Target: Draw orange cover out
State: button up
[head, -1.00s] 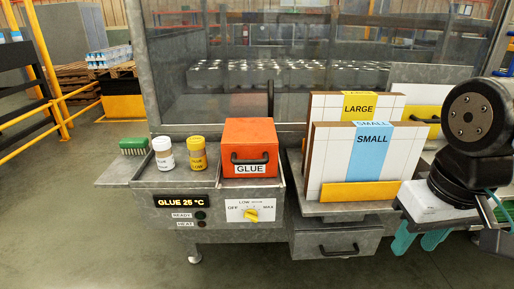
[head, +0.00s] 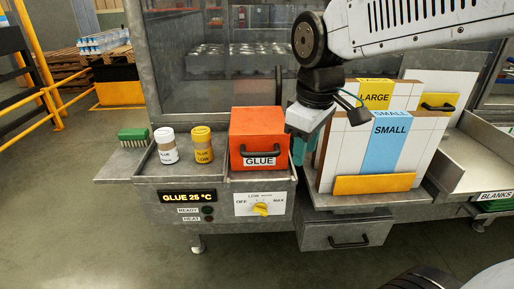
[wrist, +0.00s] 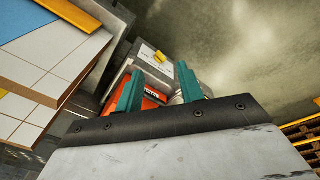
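The orange cover (head: 258,124) is a box with a black bar handle (head: 263,151) and a GLUE label on its front. It sits on the grey glue station in the head view. My gripper (head: 303,150) hangs just right of the cover, its teal fingers partly hidden between the cover and the SMALL carton stack. In the wrist view the two teal fingers (wrist: 159,88) stand apart with nothing held. Part of the orange cover (wrist: 151,95) shows beyond and between them. I cannot tell whether a finger touches the cover.
A white-capped jar (head: 166,146) and a yellow glue jar (head: 202,146) stand left of the cover, with a green brush (head: 133,135) farther left. The SMALL carton stack (head: 345,150) stands close on the right. The temperature knob (head: 261,209) is below the cover. Floor in front is open.

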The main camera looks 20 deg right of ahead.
aim_at(263, 153)
jog(key=w+a+f+n, duration=0.25)
jog(key=w+n, duration=0.55)
jog(key=w, duration=0.8)
jog(key=f, duration=0.2)
jog(key=w+f, duration=0.1)
jog(key=f, duration=0.5)
jog(key=shift+w+d, duration=0.2)
jog(key=shift+d, duration=0.15)
grip_shut()
